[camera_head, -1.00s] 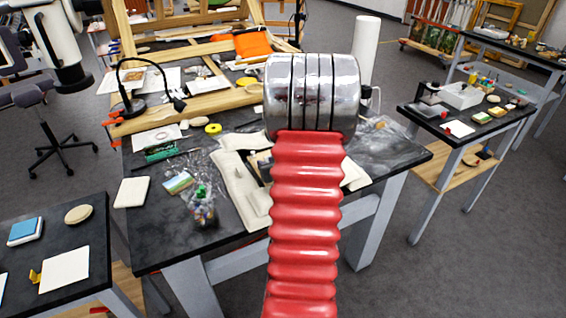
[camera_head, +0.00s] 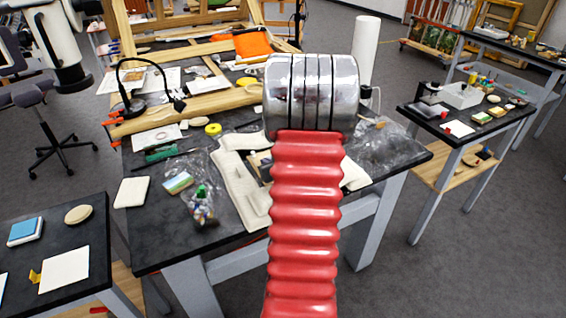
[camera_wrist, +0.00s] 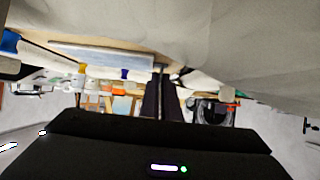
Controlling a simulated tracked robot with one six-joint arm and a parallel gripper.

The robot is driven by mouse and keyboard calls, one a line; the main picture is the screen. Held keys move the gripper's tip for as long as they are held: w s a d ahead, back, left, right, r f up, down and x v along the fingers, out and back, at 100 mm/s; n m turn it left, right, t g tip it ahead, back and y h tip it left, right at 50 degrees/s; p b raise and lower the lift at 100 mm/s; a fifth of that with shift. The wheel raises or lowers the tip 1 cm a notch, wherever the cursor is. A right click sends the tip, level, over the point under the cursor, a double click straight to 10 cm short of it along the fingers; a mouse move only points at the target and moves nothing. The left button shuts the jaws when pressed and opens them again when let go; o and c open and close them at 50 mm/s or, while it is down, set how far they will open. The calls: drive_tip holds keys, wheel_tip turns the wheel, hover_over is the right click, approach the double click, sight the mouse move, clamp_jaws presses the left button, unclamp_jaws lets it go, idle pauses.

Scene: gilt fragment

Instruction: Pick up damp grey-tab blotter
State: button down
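I cannot pick out a grey-tab blotter for certain in either view. A cream pad (camera_head: 131,192) lies at the left edge of the middle table, with no tab that I can make out. A white sheet (camera_head: 64,270) with a yellow tab lies on the left table, and a white sheet (camera_head: 458,128) with a red tab lies on the right table. My gripper is hidden behind my arm in the head view. In the wrist view its dark fingers (camera_wrist: 161,98) stand close together below a pale, blurred surface. Whether they hold anything is unclear.
The middle table (camera_head: 160,245) carries a lamp (camera_head: 130,85), a wooden frame (camera_head: 210,100), a cream padded piece (camera_head: 240,185), clear plastic (camera_head: 390,145) and a bag of small coloured items (camera_head: 201,210). A white roll (camera_head: 365,50) stands upright behind my arm. Floor is open at right.

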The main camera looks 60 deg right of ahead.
drive_tip(key=shift+r, duration=0.1)
idle(0.4)
wheel_tip(320, 180, up, 10)
idle(0.6)
idle(0.5)
